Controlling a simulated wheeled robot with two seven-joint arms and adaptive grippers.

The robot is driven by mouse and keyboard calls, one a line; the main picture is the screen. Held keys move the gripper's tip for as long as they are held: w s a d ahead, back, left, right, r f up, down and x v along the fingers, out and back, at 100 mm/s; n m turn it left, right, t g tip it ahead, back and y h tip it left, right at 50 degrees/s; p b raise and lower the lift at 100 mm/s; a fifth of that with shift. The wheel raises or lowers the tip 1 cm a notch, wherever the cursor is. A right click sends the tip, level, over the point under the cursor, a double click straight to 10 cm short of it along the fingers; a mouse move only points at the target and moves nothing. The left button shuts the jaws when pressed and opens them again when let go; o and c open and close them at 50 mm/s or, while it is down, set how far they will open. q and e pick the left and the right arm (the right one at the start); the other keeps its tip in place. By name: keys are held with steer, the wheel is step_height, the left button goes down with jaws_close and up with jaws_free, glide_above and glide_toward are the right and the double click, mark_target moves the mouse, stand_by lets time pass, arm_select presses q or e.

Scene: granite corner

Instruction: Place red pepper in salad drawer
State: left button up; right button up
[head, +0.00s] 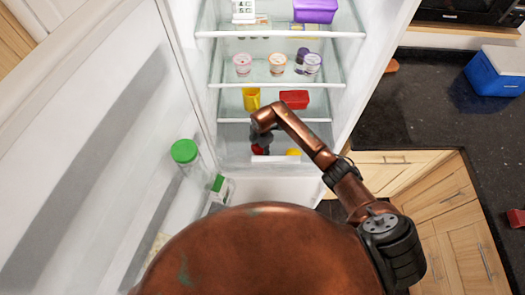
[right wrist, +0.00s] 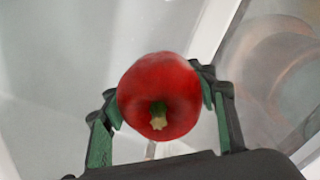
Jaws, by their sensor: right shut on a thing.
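The red pepper (right wrist: 160,90) sits between the two fingers of my right gripper (right wrist: 162,105), its green stem facing the wrist camera. The gripper is shut on it. In the head view my right arm reaches into the open fridge, with the right gripper (head: 261,140) low inside and a bit of the red pepper (head: 257,149) showing below it. The salad drawer (head: 275,158) is at the fridge bottom, with a white front edge; a yellow item (head: 293,152) lies there. The arm partly hides the drawer. My left gripper is not in view.
Above are glass shelves with a yellow cup (head: 251,98), a red box (head: 294,99), several small tubs (head: 278,64) and a purple container (head: 315,11). The open fridge door (head: 95,150) at left holds a green-capped bottle (head: 186,155). A blue cooler (head: 496,71) stands on the right counter.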

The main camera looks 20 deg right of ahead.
steer(key=shift+f, duration=2.1)
steer(key=shift+f, duration=0.2)
steer(key=o, duration=1.4)
steer(key=shift+c, duration=0.2)
steer(key=r, duration=0.8)
steer(key=s+r, duration=0.1)
steer(key=r, duration=0.3)
steer(key=shift+d+r, duration=0.15)
steer(key=shift+r, duration=0.05)
